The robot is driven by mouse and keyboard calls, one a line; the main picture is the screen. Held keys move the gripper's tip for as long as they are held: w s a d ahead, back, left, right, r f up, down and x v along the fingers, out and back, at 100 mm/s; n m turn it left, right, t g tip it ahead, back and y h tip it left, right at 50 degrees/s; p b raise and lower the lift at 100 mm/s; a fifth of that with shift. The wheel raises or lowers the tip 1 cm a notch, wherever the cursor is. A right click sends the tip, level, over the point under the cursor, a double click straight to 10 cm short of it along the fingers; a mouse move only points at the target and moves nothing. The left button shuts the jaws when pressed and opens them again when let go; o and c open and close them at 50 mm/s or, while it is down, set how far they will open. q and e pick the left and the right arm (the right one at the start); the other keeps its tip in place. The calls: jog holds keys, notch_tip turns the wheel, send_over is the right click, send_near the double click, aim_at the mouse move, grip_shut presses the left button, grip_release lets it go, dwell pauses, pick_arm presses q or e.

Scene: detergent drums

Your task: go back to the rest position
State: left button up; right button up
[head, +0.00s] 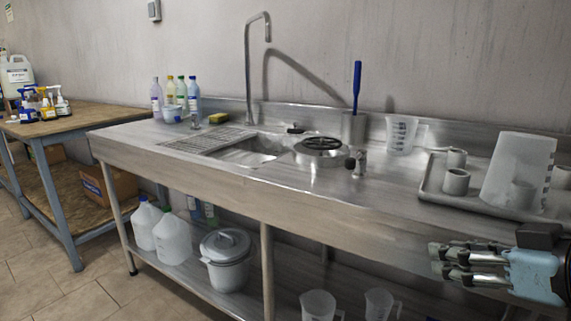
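My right gripper (438,262) shows at the lower right, in front of the steel counter's front edge. Its metal fingers point left, with a light-blue housing behind them. Nothing shows held between the fingers, but their opening is hard to judge from this side. My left gripper is not in view. The steel sink counter (230,175) runs across the view, with the gripper apart from the items on it.
A steel tray (432,190) with a large translucent jug (518,170) and small cups stands at the right of the counter. A tall faucet (247,70) rises behind the sink. White jugs (172,240) and a lidded bucket (226,262) stand on the lower shelf. A wooden table (85,118) is at left.

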jog(key=s+d+f+m+g+h, duration=0.2)
jog(key=s+f+g+h, duration=0.3)
jog(key=s, duration=0.6)
jog(key=s+d+f+m+g+h, duration=0.1)
jog(key=s+f+m+g+h, duration=0.15)
jog(key=s+f, duration=0.7)
jog(key=s+d+f+g, duration=0.1)
jog(key=s+f, duration=0.2)
jog(key=f, duration=1)
jog(key=s+d+f+g, duration=0.1)
jog(key=s+d+f, duration=0.15)
jog(key=f, duration=0.95)
jog(key=s+f+g, duration=0.1)
jog(key=s+f, duration=1.2)
jog(key=s, duration=0.5)
jog(key=shift+f+y, duration=0.15)
jog(key=shift+y, duration=0.3)
jog(key=shift+d+m, duration=0.1)
jog(key=shift+m, duration=0.15)
